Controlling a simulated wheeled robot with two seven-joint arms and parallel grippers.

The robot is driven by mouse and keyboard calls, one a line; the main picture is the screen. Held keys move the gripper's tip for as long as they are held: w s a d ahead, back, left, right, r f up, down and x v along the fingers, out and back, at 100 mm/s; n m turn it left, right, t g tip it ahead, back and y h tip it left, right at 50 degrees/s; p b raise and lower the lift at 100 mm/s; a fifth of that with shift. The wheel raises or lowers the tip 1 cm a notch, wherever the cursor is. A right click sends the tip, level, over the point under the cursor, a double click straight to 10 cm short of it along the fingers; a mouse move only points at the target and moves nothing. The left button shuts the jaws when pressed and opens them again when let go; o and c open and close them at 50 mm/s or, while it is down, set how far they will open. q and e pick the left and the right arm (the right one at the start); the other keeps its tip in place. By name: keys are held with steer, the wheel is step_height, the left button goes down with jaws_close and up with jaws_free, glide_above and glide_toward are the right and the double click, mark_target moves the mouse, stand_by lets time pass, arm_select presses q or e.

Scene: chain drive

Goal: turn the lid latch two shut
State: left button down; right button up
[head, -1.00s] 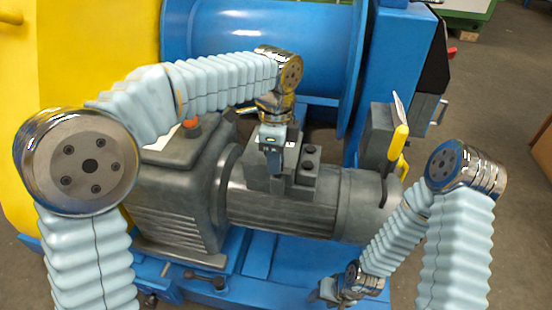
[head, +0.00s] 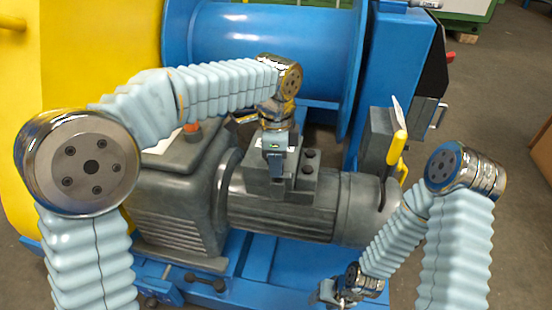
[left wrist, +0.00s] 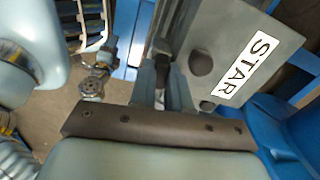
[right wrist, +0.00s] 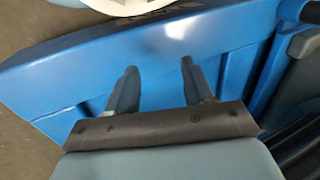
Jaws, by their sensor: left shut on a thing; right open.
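The grey terminal box (head: 254,178) sits on top of the ribbed motor (head: 280,213). In the left wrist view the box lid (left wrist: 245,50) carries a STAR label. My left gripper (head: 275,160) points down at the box and touches its top area. In the left wrist view its fingers are shut on a small dark latch (left wrist: 163,47) beside the lid edge. The fingers hide most of this latch, so its exact angle cannot be told. My right gripper (head: 338,294) is low in front of the motor; the right wrist view shows it open and empty (right wrist: 160,72).
The dark gearbox (head: 180,190) stands left of the motor. A yellow-handled lever (head: 397,148) rises at the motor's right end. The blue drum (head: 265,45) lies behind. Blue frame (right wrist: 90,75) lies beyond the right fingers, with open space between them.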

arm_select(q)
steer(key=n+p, duration=0.2)
steer(key=n, duration=0.1)
steer(key=shift+r, duration=0.15)
steer(key=n+p, duration=0.2)
steer(key=n, duration=0.4)
steer(key=shift+s, duration=0.15)
steer(key=n+p, duration=0.1)
steer(key=n, duration=0.2)
steer(key=shift+d, duration=0.15)
steer(key=shift+n+p, duration=0.4)
steer(key=shift+n, duration=1.7)
arm_select(e)
step_height(320, 180, up, 6)
steer(key=a, duration=0.2)
steer(key=shift+s, duration=0.4)
arm_select(q)
steer(key=c, duration=1.4)
jaws_free()
steer(key=shift+o, duration=0.2)
steer(key=shift+s, duration=0.1)
